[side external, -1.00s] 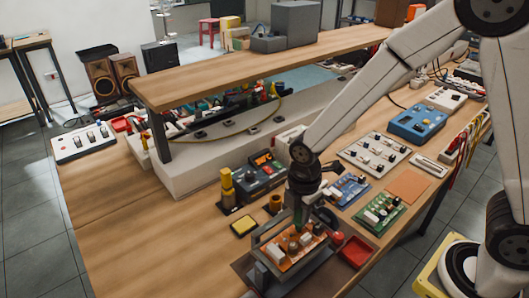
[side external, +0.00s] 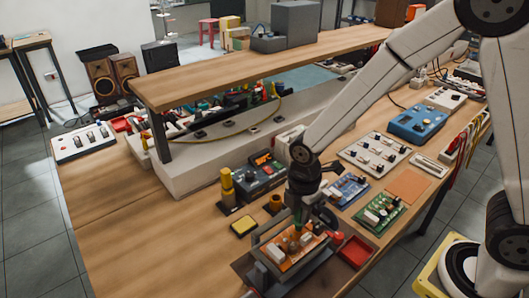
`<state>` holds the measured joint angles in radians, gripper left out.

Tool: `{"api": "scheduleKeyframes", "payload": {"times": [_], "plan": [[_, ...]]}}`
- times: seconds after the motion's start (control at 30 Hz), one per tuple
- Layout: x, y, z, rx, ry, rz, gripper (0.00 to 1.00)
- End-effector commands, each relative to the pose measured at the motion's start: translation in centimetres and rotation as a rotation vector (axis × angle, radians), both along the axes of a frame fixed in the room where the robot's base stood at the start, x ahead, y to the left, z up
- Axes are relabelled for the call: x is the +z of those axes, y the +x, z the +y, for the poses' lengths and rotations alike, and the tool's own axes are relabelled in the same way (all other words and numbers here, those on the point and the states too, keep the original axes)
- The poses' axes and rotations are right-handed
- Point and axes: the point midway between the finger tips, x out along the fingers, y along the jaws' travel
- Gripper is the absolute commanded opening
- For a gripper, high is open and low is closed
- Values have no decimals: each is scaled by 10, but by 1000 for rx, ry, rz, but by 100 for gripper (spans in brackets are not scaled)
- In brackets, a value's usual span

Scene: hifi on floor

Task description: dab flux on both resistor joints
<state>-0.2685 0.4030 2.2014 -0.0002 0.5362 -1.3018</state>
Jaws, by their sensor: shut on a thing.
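The orange circuit board (side external: 283,257) sits in a dark metal holder (side external: 262,272) at the bottom centre of the side external view, with light and brown parts on it. My gripper (side external: 301,215) points down over the far part of the board. It is shut on a slim dark-greenish tool (side external: 298,219), which may be the flux applicator. The tool's lower end is close to the board's parts; I cannot tell whether it touches. The resistor joints are too small to make out and are partly hidden by my gripper and the parts.
A red tray (side external: 356,251) stands right of the holder, and a green board (side external: 383,211) lies beyond it. A yellow sponge (side external: 243,226), a yellow-topped stand (side external: 227,188) and a dark station (side external: 262,176) stand behind. The wooden bench (side external: 150,235) is clear at left.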

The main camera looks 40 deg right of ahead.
Motion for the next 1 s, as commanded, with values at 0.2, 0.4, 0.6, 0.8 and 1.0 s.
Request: {"api": "scheduleKeyframes", "payload": {"times": [0.2, 0.4, 0.6, 0.8, 1.0], "plan": [[6, 0, 0, 0, 0, 0, 0], [20, 0, 0, 0, 0, -2, 0], [34, 0, 0, 0, 0, -1, 0], [44, 0, 0, 0, 0, 0, 0], [45, 0, 0, 0, 0, 1, 0]]}}
